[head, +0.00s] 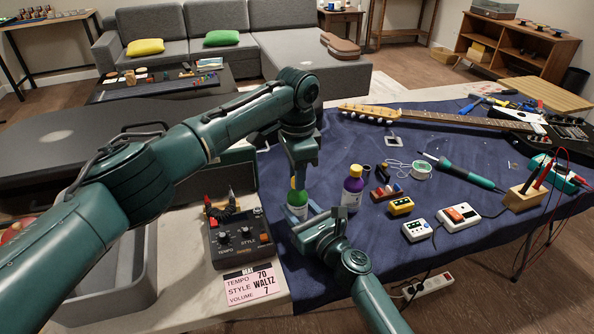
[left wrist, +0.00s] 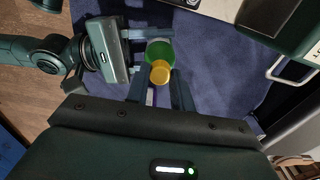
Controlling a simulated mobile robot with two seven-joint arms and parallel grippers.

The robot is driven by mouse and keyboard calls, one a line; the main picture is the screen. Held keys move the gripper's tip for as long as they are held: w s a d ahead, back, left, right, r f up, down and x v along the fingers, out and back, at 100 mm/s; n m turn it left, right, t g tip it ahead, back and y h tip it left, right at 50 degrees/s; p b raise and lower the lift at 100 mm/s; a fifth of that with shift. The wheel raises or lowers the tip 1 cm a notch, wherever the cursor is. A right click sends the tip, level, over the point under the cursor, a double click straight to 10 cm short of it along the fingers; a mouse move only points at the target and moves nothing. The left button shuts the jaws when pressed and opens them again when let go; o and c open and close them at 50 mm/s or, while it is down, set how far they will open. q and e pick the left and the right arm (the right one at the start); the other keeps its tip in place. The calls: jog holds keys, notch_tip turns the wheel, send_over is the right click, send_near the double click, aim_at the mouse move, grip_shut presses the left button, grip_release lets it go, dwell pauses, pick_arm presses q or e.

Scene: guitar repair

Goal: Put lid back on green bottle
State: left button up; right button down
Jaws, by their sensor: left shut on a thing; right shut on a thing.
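The green bottle (head: 298,201) stands upright at the left edge of the blue cloth. My right gripper (head: 300,217) is shut around its body from the front; the wrist view also shows the right gripper's fingers (left wrist: 138,53) on both sides of the green bottle (left wrist: 158,47). My left gripper (head: 298,172) points down from above at the bottle's top. In the left wrist view, a yellow-orange lid (left wrist: 160,71) is between the left gripper's fingers (left wrist: 160,88), overlapping the bottle's top. Whether the lid touches the bottle's neck is hidden.
A drum machine (head: 240,238) and a pink card (head: 252,285) lie to the left. Small pedals (head: 461,216), a soldering iron (head: 462,172) and a guitar (head: 480,121) lie farther right.

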pick_arm(q)
jog(key=m, duration=0.5)
jog(key=shift+m, duration=0.4)
jog(key=m, duration=1.2)
jog(key=shift+m, duration=0.4)
jog(key=m, duration=0.7)
jog(key=shift+d, duration=0.1)
jog(key=o, duration=0.9)
jog(key=shift+o, duration=0.2)
